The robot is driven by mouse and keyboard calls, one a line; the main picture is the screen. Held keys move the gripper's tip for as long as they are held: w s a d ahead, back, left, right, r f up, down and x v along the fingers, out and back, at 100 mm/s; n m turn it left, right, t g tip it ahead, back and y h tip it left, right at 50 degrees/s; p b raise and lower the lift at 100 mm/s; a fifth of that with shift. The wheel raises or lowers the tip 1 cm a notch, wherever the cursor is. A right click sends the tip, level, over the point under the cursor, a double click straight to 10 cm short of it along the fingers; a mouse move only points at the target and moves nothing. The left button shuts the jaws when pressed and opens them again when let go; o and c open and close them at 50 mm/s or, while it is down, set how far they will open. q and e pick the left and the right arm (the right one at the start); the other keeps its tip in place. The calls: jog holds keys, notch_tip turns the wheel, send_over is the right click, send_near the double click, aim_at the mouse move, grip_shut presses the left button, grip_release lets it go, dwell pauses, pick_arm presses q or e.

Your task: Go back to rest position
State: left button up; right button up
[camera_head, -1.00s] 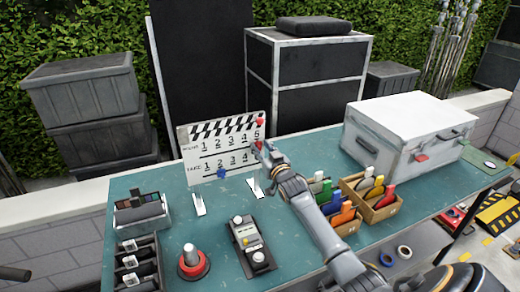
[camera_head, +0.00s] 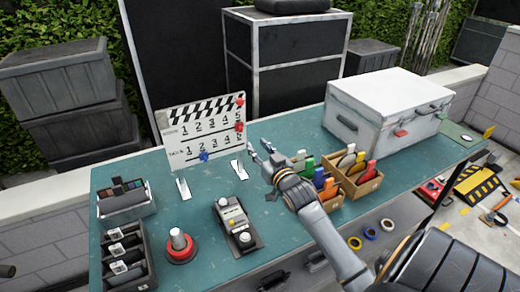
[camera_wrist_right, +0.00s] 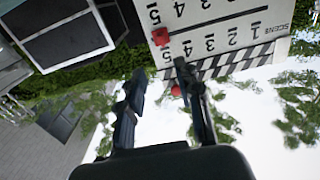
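My right gripper (camera_head: 259,154) is in front of the clapperboard's lower right side, above the table, apart from the board. In the right wrist view its two fingers (camera_wrist_right: 160,80) are spread with nothing between them. The white clapperboard (camera_head: 203,128) stands upright with two red markers, at the upper right corner (camera_head: 240,101) and on the right edge (camera_head: 239,127), and a blue marker (camera_head: 204,156) at the bottom. The board also shows upside down in the wrist view (camera_wrist_right: 225,30). My left gripper cannot be made out; only a small dark piece shows at the left edge.
On the green table (camera_head: 185,213) stand a controller (camera_head: 236,225), a red-based button (camera_head: 180,245), dark trays (camera_head: 125,262), a wooden box of colored clips (camera_head: 360,185) and a white case (camera_head: 390,110). Black cases (camera_head: 290,60) stand behind. The air above the table's middle is clear.

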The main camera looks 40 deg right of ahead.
jog(key=shift+s+a, duration=0.1)
jog(key=shift+s, duration=0.2)
dwell(0.4)
